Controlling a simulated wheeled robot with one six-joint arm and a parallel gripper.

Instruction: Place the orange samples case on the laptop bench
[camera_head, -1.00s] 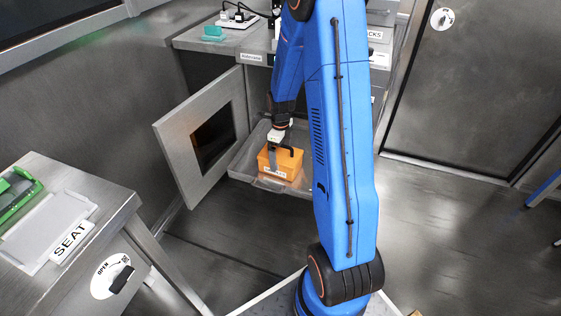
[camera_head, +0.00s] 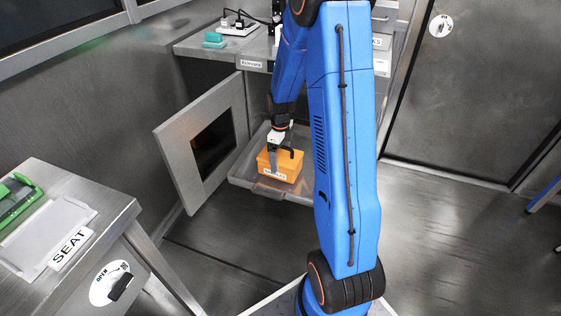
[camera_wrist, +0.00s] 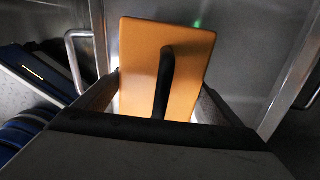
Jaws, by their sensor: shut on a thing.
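The orange samples case (camera_head: 287,168) has a black handle and a white label on its front. It is in the grey pulled-out tray (camera_head: 243,178) below the counter; I cannot tell whether it touches the tray floor. My gripper (camera_head: 275,152) is over the case and shut on it. In the wrist view the case's orange top (camera_wrist: 188,50) and black handle fill the middle, between my gripper's fingers (camera_wrist: 158,100). I cannot identify a laptop in view.
An open door with a dark window (camera_head: 203,140) stands left of the tray. The counter (camera_head: 225,52) above holds a teal item and a power strip. Open floor (camera_head: 440,240) lies right.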

